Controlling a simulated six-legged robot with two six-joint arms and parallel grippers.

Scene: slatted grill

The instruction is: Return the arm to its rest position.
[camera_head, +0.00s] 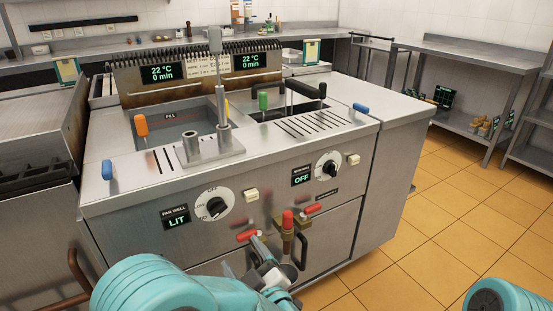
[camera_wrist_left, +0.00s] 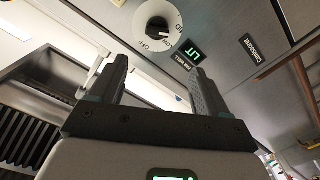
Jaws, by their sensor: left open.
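My left arm (camera_head: 165,287) comes in from the bottom left of the head view, teal and bent. My left gripper (camera_head: 266,262) is low in front of the fryer unit's front panel, close to the red-handled valve (camera_head: 288,220) in the picture. In the left wrist view the left gripper (camera_wrist_left: 158,66) has its two dark fingers apart with nothing between them. The panel with a knob (camera_wrist_left: 157,27) and a lit "LIT" display (camera_wrist_left: 193,52) shows beyond the fingers. A teal part of my right arm (camera_head: 510,298) shows at the bottom right; its gripper is out of view.
The steel fryer unit (camera_head: 345,228) has two wells, knobs, red levers (camera_head: 247,235) and a door handle (camera_head: 303,250). A dark steel appliance (camera_head: 40,165) stands at left. Tiled floor (camera_head: 430,240) is open at right, before a steel shelf table (camera_head: 470,110).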

